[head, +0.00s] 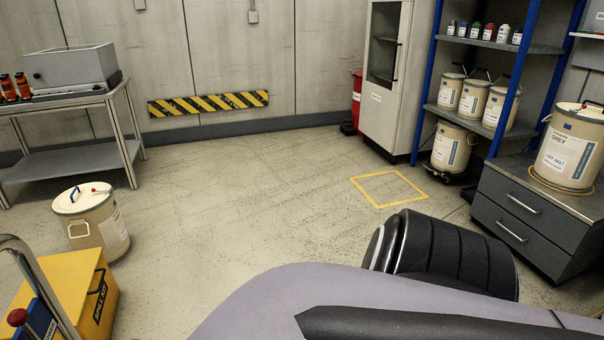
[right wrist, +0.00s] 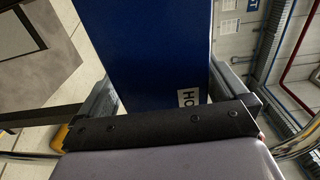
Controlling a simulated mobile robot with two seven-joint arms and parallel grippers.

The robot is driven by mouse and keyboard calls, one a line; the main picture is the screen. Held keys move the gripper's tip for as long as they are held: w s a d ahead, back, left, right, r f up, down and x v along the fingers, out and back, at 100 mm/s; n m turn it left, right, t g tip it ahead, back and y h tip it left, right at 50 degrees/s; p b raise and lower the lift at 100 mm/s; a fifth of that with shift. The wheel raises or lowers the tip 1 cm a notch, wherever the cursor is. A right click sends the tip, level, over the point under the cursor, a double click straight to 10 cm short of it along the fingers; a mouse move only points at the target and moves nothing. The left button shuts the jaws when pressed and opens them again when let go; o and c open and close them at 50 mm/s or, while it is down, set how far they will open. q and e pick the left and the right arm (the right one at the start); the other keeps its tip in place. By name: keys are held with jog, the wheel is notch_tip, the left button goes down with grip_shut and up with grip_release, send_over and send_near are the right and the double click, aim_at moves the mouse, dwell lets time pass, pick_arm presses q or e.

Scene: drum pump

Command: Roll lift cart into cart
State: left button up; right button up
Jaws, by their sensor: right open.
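In the head view, a piece of equipment with a curved chrome handle (head: 36,268), a red knob (head: 17,317) and a blue panel (head: 42,320) is cut off at the lower left. It may be the lift cart. A yellow square outline (head: 390,202) lies empty on the floor. In the right wrist view, my right gripper (right wrist: 165,75) is open. A blue panel (right wrist: 155,40) with a partly hidden label fills the space beyond and between its fingers; I cannot tell whether they touch it. Chrome tubing (right wrist: 292,30) shows at the right. My left gripper is not in view.
A yellow spill kit box (head: 78,292) and a cream drum (head: 93,225) stand at left, near a metal table (head: 75,158). A grey cabinet (head: 383,75), blue shelving (head: 430,65) and a drawer unit (head: 520,215) line the right. The middle floor is clear.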

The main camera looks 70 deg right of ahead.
jog(key=b+v, duration=0.2)
jog(key=v, duration=1)
jog(key=shift+a, duration=0.1)
jog(key=s+d+f+n+g+h, duration=0.15)
jog(key=s+f+n+h, duration=0.25)
jog(key=s+f+n, duration=0.4)
jog(key=s+d+f+n+g+h, duration=0.1)
jog(key=s+f+n+g+h, duration=0.35)
jog(key=f, duration=0.55)
notch_tip(320, 180, up, 16)
jog(key=s+d+t+p, duration=0.1)
jog(key=s+t+p, duration=0.1)
jog(key=p, duration=1.6)
jog(key=shift+d+f, duration=0.15)
jog(key=shift+d, duration=0.2)
jog(key=shift+f, duration=0.1)
